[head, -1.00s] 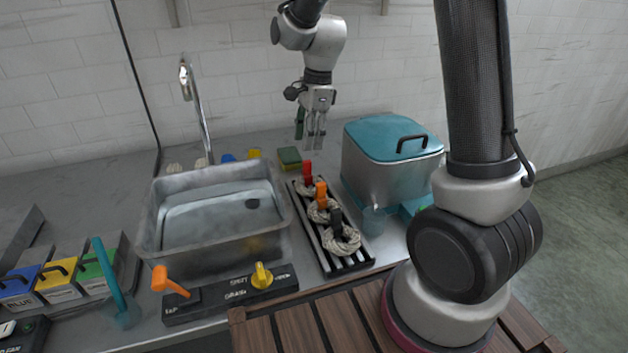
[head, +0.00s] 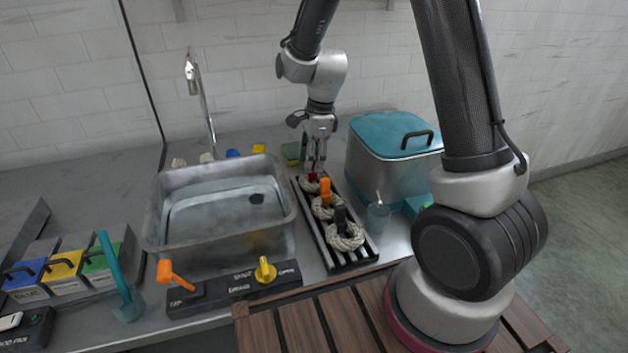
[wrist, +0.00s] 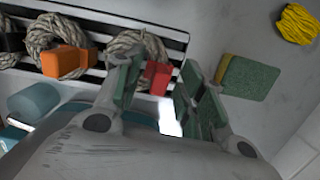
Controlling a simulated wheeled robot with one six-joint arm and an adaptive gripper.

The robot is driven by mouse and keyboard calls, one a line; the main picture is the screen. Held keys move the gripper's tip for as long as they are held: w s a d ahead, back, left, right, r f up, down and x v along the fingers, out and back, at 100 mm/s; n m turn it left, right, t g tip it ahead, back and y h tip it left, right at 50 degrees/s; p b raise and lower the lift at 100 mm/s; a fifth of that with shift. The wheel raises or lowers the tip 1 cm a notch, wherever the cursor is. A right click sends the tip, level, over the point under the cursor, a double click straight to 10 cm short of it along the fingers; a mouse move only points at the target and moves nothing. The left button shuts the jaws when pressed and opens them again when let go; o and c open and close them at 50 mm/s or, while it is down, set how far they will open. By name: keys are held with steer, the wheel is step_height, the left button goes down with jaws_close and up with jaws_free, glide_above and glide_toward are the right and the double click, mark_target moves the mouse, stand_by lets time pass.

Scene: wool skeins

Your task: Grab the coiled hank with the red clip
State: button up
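The coiled hank with the red clip (head: 312,178) lies at the far end of the black slatted rack (head: 358,258), partly hidden by my gripper (head: 316,165) in the head view. In the wrist view its pale rope coil (wrist: 135,42) rests on the rack and the red clip (wrist: 155,77) shows between my green-padded fingers. My gripper is open, one finger on each side of the clip, with a gap visible on the right side. Contact on the left side cannot be told.
Hanks with an orange clip (head: 325,191) and a black clip (head: 340,219) lie nearer on the same rack. A metal sink (head: 165,235) is to the left, a teal-lidded box (head: 390,140) to the right. A green and yellow sponge (wrist: 250,78) lies beside the rack's end.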

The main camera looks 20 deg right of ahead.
steer(key=shift+c, duration=0.4)
jaws_close()
